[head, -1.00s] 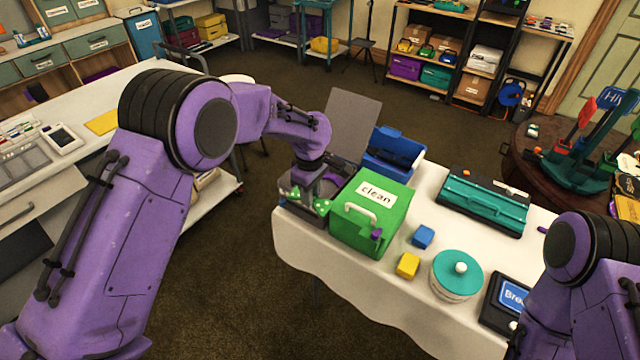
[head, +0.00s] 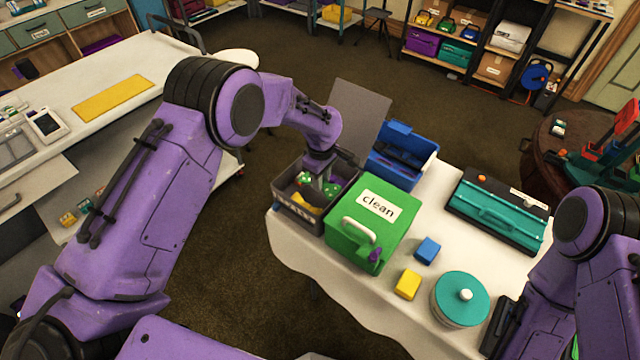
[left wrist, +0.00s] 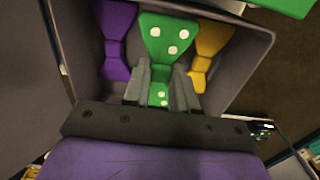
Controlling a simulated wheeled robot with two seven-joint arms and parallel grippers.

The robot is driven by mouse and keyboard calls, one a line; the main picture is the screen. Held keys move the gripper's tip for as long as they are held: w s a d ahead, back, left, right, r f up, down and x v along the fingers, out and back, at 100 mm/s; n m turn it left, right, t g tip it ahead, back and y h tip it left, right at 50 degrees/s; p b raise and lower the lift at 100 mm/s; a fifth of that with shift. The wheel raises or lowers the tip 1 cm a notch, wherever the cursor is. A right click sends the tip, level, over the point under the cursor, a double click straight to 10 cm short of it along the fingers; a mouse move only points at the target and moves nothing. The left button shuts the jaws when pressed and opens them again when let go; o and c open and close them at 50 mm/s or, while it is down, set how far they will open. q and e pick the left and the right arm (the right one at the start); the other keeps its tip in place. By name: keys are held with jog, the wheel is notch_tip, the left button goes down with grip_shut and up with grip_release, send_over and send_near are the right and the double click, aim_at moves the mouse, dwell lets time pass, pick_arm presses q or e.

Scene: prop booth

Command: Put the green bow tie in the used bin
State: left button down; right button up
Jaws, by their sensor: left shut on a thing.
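My left gripper (head: 320,186) is down at the mouth of an open grey bin (head: 285,209) at the left end of the white table. It is shut on the green bow tie (left wrist: 168,36), which has white spots. In the left wrist view the two fingers (left wrist: 160,88) grip its narrow middle, one on each side. A purple bow tie (left wrist: 116,40) lies to the left of it and a yellow bow tie (left wrist: 208,50) to the right, inside the bin. The bin's front label is too small to read surely. My right gripper is out of view.
A green box marked "clean" (head: 345,235) stands right against the grey bin. Behind are a blue open bin (head: 425,170) and a grey upright panel (head: 358,112). Blue and yellow blocks, a teal-lidded round tin (head: 462,312) and a teal case (head: 497,215) lie to the right.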

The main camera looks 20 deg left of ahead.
aim_at(321, 195)
pick_arm(q)
jog(key=f, duration=0.2)
jog(key=f+p, duration=0.1)
jog(key=f, duration=0.1)
jog(key=shift+w+f, duration=0.2)
jog(key=shift+f, duration=0.05)
jog(key=shift+w+f, duration=0.1)
jog(key=shift+f, duration=0.05)
jog(key=shift+s, duration=0.2)
jog(key=c, duration=1.2)
grip_release()
jog(key=o, duration=0.3)
jog(key=shift+f, duration=0.1)
